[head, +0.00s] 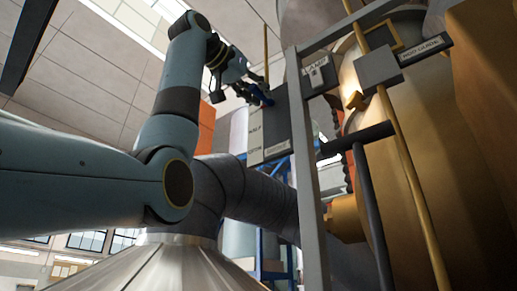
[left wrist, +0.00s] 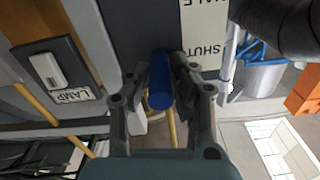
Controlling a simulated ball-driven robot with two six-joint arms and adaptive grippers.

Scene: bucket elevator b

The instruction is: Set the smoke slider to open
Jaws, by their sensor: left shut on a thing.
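The slider panel is a dark grey plate (head: 276,122) with a pale label strip (head: 255,133) on its left side. The slider's blue handle (head: 266,99) sticks out near the panel's top, above the HALF mark. My left gripper (head: 258,93) is at this handle. In the left wrist view the blue handle (left wrist: 160,84) lies between the fingers, and the gripper is shut on it. My right gripper is in neither view.
A LAMP switch plate (head: 316,74) is beside the slider panel; its white rocker shows in the left wrist view (left wrist: 48,70). A grey upright post (head: 304,150), yellow rods (head: 412,185) and a large brass-coloured drum (head: 410,120) stand to the right.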

